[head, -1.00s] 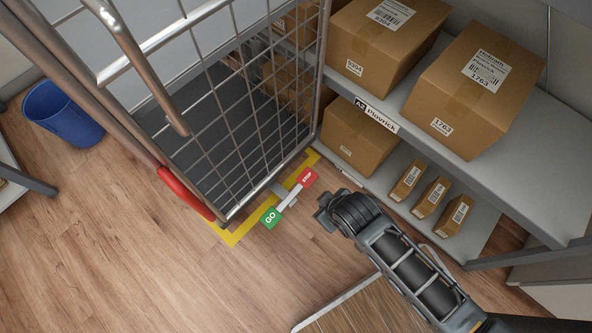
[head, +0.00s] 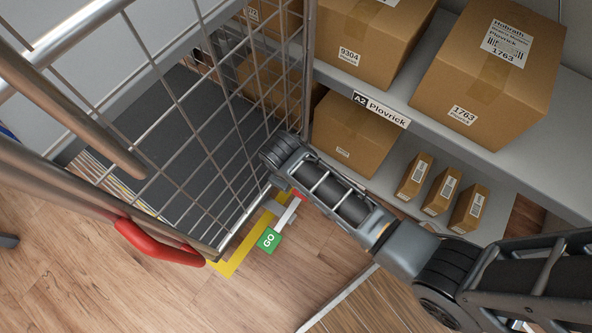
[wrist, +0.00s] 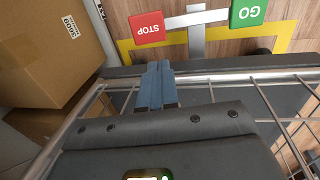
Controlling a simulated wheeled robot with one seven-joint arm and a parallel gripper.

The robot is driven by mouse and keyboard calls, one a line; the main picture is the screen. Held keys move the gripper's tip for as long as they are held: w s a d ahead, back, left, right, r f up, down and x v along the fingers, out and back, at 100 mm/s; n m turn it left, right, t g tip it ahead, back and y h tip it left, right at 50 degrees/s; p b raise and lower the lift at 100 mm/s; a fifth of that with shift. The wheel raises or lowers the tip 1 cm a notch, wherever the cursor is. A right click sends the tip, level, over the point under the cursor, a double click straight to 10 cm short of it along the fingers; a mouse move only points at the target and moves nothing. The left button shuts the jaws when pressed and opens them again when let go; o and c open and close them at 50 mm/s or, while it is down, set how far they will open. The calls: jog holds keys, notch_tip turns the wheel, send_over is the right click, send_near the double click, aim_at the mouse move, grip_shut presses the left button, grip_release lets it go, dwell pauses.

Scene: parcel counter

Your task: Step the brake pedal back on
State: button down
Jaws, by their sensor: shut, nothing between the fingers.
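The brake pedal is a white bar with a red STOP pad (wrist: 147,27) at one end and a green GO pad (wrist: 248,12) at the other, low at the base of the wire roll cage (head: 222,130). In the head view the GO pad (head: 268,240) shows clearly, while my arm hides most of the STOP pad. My gripper (wrist: 156,84) is shut and empty. In the wrist view its fingertips point toward the STOP pad and appear short of it, beside the cage's bottom edge. I cannot tell which pad sits lower.
Yellow tape (head: 224,268) marks the floor around the cage base. A red part (head: 160,243) sits on the cage's near corner. A shelf rack (head: 400,118) with cartons stands close on the right. Open wood floor (head: 190,300) lies in front; a slatted wooden platform (head: 375,305) lies at bottom.

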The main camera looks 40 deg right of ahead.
jog(key=f+b, duration=0.2)
jog(key=f, duration=0.2)
jog(key=d+f+b, duration=0.1)
jog(key=f+b, duration=0.2)
jog(key=f, duration=0.2)
jog(key=d+f+b, duration=0.1)
jog(key=f+b, duration=0.1)
jog(key=f, duration=0.2)
jog(key=shift+w+f+b, duration=0.3)
jog(key=shift+f+b, duration=0.05)
jog(key=shift+f, duration=0.05)
jog(key=shift+d, duration=0.15)
jog(key=shift+w+d+f+g+y, duration=0.15)
jog(key=shift+d+f+g+y, duration=0.2)
jog(key=shift+y, duration=0.35)
jog(key=shift+d+f+y, duration=0.1)
jog(key=shift+f+y, duration=0.3)
jog(key=shift+w+d+f+y, duration=0.1)
jog(key=shift+d+f+y, duration=0.15)
jog(key=shift+f, duration=0.45)
jog(key=shift+r, duration=0.1)
